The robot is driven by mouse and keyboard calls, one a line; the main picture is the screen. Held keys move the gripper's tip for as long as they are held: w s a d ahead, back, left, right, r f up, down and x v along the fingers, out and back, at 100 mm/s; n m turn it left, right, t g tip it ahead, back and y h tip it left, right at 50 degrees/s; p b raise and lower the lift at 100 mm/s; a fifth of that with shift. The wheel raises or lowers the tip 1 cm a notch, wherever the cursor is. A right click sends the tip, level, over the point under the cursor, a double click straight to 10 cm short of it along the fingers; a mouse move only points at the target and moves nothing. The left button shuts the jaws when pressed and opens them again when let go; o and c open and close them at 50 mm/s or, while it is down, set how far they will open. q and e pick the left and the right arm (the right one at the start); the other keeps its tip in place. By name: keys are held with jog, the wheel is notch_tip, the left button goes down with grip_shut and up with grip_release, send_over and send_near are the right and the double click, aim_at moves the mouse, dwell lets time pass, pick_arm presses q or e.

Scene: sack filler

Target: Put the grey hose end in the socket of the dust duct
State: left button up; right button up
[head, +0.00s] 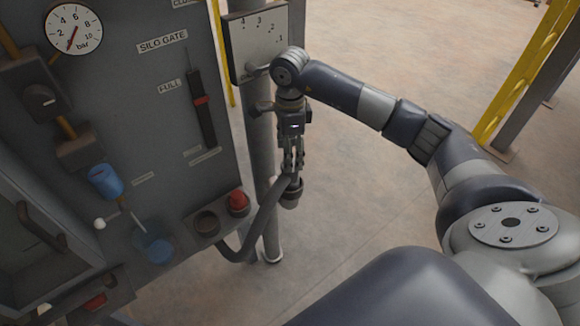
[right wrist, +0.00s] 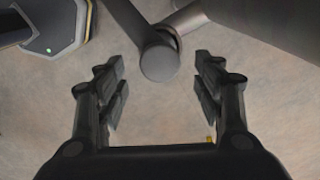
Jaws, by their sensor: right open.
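My right gripper (head: 292,168) points down, open, beside the grey duct post (head: 262,150). The grey hose (head: 265,212) rises from the bottom of the panel, curves right and ends just under my fingertips. A dark, round, cup-like piece (head: 291,196) sits there, where the hose and the duct's side branch seem to meet. In the right wrist view a grey round end (right wrist: 160,63) faces me, ahead of my open gripper (right wrist: 160,82) and between its fingers, which do not touch it. I cannot tell how deep the hose end sits in the socket. My left gripper is out of view.
The control panel (head: 120,140) fills the left, with a pressure gauge (head: 75,29), a blue knob (head: 105,181) and a red knob (head: 238,202). A numbered plate (head: 265,40) is behind my right wrist. Open floor (head: 360,170) lies right of the post.

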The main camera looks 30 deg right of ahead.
jog(key=shift+r, duration=1.9)
